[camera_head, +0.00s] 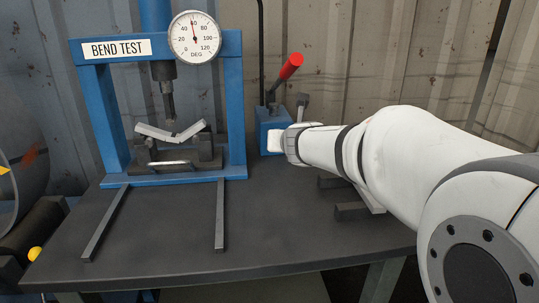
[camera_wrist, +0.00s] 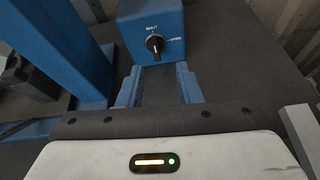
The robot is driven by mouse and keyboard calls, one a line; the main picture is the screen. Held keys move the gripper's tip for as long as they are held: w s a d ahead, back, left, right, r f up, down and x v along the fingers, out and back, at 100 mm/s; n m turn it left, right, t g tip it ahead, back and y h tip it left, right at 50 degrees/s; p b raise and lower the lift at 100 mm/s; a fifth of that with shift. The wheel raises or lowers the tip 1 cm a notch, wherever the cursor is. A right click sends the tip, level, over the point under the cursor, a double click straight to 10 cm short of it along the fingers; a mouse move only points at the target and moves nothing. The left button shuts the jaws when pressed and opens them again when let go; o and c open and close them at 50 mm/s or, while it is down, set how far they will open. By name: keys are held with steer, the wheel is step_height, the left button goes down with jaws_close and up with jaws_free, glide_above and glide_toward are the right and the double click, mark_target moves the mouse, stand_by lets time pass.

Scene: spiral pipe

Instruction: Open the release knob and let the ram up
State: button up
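The release knob (camera_wrist: 155,43) is a small black knob on the face of the blue pump box (camera_wrist: 172,18), with SHUT marked above it and OPEN to its right. Its exact pointing is too small to tell. My gripper (camera_wrist: 158,84) is open and empty, its two blue fingers apart and short of the knob. In the head view my gripper (camera_head: 276,141) is at the front of the pump box (camera_head: 270,118), and the knob is hidden. The ram (camera_head: 169,104) is down, its tip close above or touching the bent metal strip (camera_head: 171,132); I cannot tell which.
The blue press frame (camera_head: 104,120) stands left of the pump box. Its dial gauge (camera_head: 194,37) has its needle near 60. A red-handled lever (camera_head: 290,67) rises from the pump box. The dark bench (camera_head: 280,220) is clear in front, with steel bars (camera_head: 220,215) lying on it.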

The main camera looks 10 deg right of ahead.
steer(key=shift+w+a+f+n, duration=0.2)
steer(key=shift+w+f+n, duration=0.1)
steer(key=shift+f+n, duration=0.15)
steer(key=shift+w, duration=0.3)
steer(key=b+x, duration=0.2)
steer(key=x, duration=0.5)
steer(key=shift+a, duration=0.1)
steer(key=shift+r, duration=0.1)
